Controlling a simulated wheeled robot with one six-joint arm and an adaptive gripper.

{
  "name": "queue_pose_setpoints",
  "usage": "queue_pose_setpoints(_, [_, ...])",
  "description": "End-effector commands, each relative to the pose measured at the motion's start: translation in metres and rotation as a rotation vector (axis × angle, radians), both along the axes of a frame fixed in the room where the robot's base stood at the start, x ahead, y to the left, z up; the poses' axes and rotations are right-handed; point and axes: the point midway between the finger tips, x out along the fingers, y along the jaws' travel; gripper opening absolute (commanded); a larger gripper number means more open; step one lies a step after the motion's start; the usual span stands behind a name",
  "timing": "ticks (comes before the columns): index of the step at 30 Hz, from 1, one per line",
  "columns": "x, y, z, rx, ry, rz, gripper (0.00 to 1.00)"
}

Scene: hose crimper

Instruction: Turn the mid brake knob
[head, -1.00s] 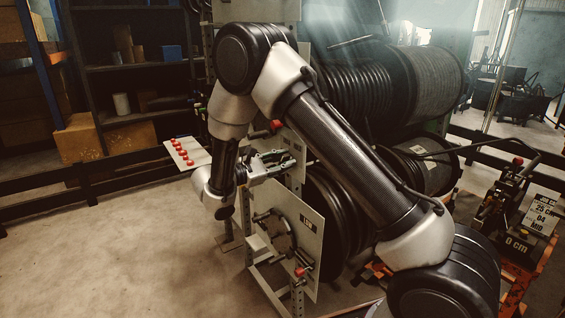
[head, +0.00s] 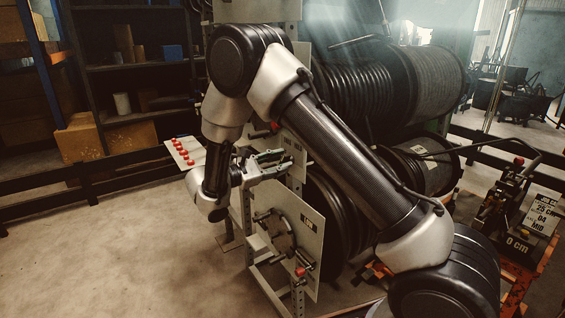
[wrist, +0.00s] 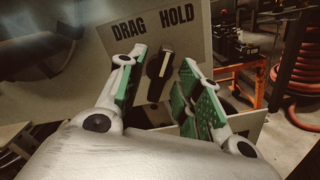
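The mid brake knob (wrist: 160,70) is a dark lever-like knob with a pale stripe, on a panel (wrist: 190,17) labelled DRAG and HOLD in the wrist view. Its stripe stands nearly upright, leaning slightly right at the top. My gripper (wrist: 163,58) is open, with one green-padded finger on each side of the knob. Gaps show between the knob and both fingers in the picture; the depth between them is hard to judge. In the head view my gripper (head: 270,160) is at the middle panel of the reel rack, and I cannot make out the knob there.
A lower panel (head: 313,240) with a red knob (head: 300,272) sits below my gripper. Another red knob (head: 275,127) is above it. Hose reels (head: 350,95) stand behind the rack. A crimper with an orange frame (head: 520,205) is at right. Floor at left is clear.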

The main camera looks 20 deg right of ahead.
Motion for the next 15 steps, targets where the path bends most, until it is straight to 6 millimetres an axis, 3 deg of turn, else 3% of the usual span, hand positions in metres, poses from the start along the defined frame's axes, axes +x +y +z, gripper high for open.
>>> queue_pose_setpoints(9, [-0.022, 0.068, -0.001, 0.001, -0.001, 0.005, 0.35])
queue_pose_setpoints(15, [-0.03, 0.093, -0.001, 0.001, 0.0, 0.003, 0.35])
